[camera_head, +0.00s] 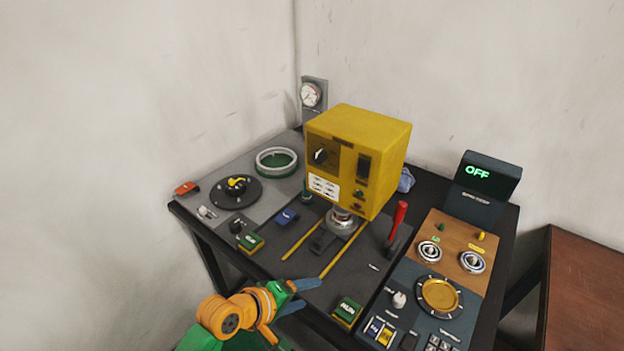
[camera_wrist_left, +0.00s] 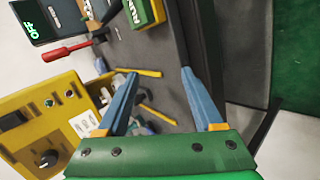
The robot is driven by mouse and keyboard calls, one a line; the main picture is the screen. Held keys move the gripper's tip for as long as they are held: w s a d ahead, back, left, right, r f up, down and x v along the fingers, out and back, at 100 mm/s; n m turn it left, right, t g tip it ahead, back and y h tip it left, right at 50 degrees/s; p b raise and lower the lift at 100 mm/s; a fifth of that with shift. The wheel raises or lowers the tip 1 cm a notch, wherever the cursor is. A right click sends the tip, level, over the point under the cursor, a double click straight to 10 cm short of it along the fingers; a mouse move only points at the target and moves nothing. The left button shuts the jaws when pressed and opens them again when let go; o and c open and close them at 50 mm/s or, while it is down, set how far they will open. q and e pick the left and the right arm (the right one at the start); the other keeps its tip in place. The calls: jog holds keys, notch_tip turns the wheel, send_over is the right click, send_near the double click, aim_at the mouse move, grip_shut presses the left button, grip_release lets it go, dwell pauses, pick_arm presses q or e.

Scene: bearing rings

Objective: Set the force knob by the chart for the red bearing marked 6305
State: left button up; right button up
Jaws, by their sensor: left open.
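The yellow press head (camera_head: 375,130) stands mid-table. Its front carries a black knob (camera_head: 319,156) at the upper left and a white chart label (camera_head: 323,188) below it; the chart's print is too small to read. In the left wrist view the yellow head (camera_wrist_left: 40,100) lies at the left, turned on its side, with the knob (camera_wrist_left: 48,158) and label (camera_wrist_left: 85,123). My left gripper (camera_head: 303,295) is open and empty near the table's front edge, apart from the head. I cannot make out a red bearing marked 6305. My right gripper is not in view.
A red-handled lever (camera_head: 397,225) stands right of the head. A green RUN button (camera_head: 347,311) is near the front edge. A display (camera_head: 485,175) reading OFF and a dial panel (camera_head: 440,295) are at the right. Yellow rails (camera_head: 302,241) lie below the head.

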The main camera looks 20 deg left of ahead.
pick_arm(q)
jog(key=w+a+r+n+t+h, duration=0.2)
jog(key=w+r+n+t, duration=0.2)
jog(key=w+r+n, duration=0.5)
jog(key=n+t, duration=0.4)
jog(key=n, duration=0.5)
send_near(316, 159)
jog(key=w, duration=0.2)
jog(key=x, duration=0.7)
jog(key=shift+s+d+f, duration=0.1)
jog(key=shift+s+d, duration=0.05)
jog(key=shift+d, duration=0.25)
jog(key=shift+s, duration=0.15)
grip_shut()
